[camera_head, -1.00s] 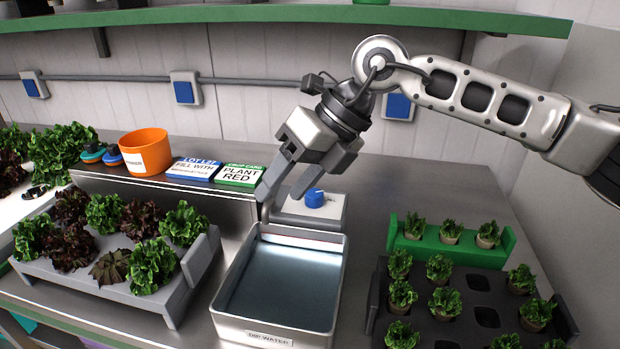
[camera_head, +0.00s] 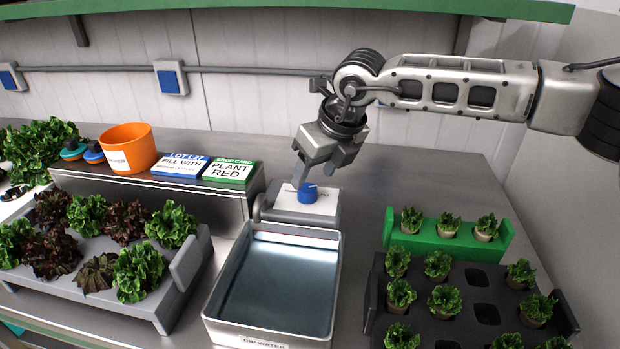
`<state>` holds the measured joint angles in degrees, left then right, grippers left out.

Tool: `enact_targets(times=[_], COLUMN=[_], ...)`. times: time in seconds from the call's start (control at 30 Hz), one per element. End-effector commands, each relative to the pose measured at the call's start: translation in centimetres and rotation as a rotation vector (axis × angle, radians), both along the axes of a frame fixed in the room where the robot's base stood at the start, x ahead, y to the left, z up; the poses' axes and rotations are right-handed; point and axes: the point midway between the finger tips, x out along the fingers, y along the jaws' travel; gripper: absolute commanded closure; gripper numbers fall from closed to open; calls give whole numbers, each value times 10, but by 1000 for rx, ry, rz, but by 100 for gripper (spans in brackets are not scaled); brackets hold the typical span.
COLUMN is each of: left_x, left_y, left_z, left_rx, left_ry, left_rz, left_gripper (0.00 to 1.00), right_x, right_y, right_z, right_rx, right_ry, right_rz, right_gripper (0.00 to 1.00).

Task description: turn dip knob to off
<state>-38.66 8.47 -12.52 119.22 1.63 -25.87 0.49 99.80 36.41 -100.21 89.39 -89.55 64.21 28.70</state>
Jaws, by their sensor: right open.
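The blue dip knob (camera_head: 308,193) sits on top of a small white and grey box (camera_head: 322,210) behind the dip water tray (camera_head: 214,307). My right gripper (camera_head: 312,180) points down at the knob from above, with its fingers open. One finger is at the knob's left side, and the other is behind or to the right of it. I cannot tell whether the fingers touch the knob. The knob's marker is too small to read. My left gripper is not in view.
A grey tray of lettuces (camera_head: 185,262) stands at the left, and a dark seedling tray (camera_head: 372,300) with a green rack (camera_head: 447,249) at the right. An orange pot (camera_head: 135,150) and two cards, one a crop card (camera_head: 230,171), stand on a raised ledge. The counter right of the knob box is clear.

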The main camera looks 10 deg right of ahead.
Motion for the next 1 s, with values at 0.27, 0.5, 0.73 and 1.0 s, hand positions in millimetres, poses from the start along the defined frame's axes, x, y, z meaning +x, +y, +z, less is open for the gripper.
enact_targets(times=[0.27,0.5,0.73,1.0], left_x=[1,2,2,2], left_y=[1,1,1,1], left_z=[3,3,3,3], left_rx=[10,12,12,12], left_ry=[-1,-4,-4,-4], left_rz=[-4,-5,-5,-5], left_gripper=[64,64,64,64], right_x=[11,12,12,12], right_y=[8,8,8,8], right_z=[-31,-36,-35,-35], right_rx=[-1,0,0,1], right_ry=[1,0,-1,0], right_rz=[1,1,1,6], right_gripper=[45,45,76,90])
